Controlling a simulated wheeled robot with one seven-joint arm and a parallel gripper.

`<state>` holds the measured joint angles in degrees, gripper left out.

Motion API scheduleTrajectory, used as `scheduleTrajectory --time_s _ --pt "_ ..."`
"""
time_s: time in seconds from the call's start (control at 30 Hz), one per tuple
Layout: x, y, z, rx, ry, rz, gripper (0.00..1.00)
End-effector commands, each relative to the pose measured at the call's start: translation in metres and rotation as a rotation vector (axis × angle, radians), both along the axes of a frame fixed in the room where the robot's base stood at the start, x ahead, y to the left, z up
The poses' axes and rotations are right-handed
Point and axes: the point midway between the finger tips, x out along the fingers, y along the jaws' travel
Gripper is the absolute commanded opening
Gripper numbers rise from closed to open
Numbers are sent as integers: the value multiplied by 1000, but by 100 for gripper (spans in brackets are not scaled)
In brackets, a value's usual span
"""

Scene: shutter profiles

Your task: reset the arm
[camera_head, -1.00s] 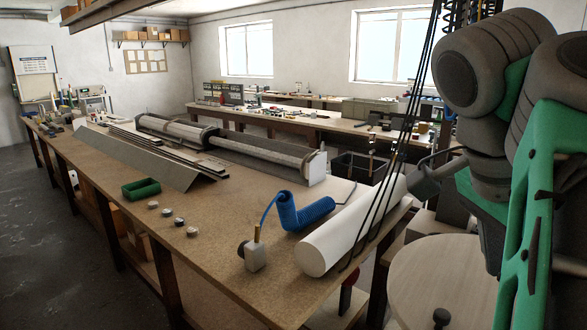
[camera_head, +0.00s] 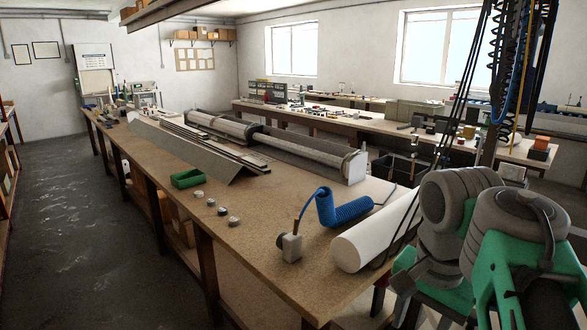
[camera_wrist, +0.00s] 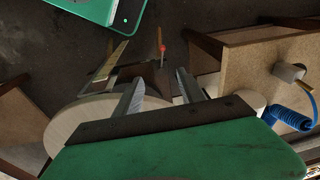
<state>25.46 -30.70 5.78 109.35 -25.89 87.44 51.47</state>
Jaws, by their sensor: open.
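My arm (camera_head: 455,215), with grey joints and green links, is folded low at the right edge of the head view, beside the end of the long workbench (camera_head: 262,215). My gripper (camera_wrist: 159,90) shows in the wrist view with its two grey fingers spread apart. Nothing is between the fingers. Beyond them lie the dark floor and a round pale wooden top (camera_wrist: 68,128), partly hidden by the left finger and the gripper body. My gripper cannot be made out in the head view.
A white roll (camera_head: 365,240), a blue coiled hose (camera_head: 345,209) and a small grey block (camera_head: 291,247) lie near the bench's close end. A green tray (camera_head: 187,178) and several small discs are farther left. Open floor (camera_head: 70,220) lies left of the bench.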

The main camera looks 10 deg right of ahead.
Motion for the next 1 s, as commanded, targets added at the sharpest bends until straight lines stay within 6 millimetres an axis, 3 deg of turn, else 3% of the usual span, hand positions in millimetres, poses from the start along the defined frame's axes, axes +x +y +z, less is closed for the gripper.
scheduleTrajectory --time_s 0.1,0.2,0.3,0.4,0.5,0.57,1.0 --pt "15 42 -69 32 -8 287 47" --pt "15 69 -129 15 -18 536 47" --pt "5 85 -180 -33 -19 753 47" --pt "-8 90 -218 -89 -10 928 47" --pt "12 88 -186 -132 -93 901 47" --pt "17 88 -179 -143 -115 894 47" --pt "19 88 -176 -146 -122 888 47"
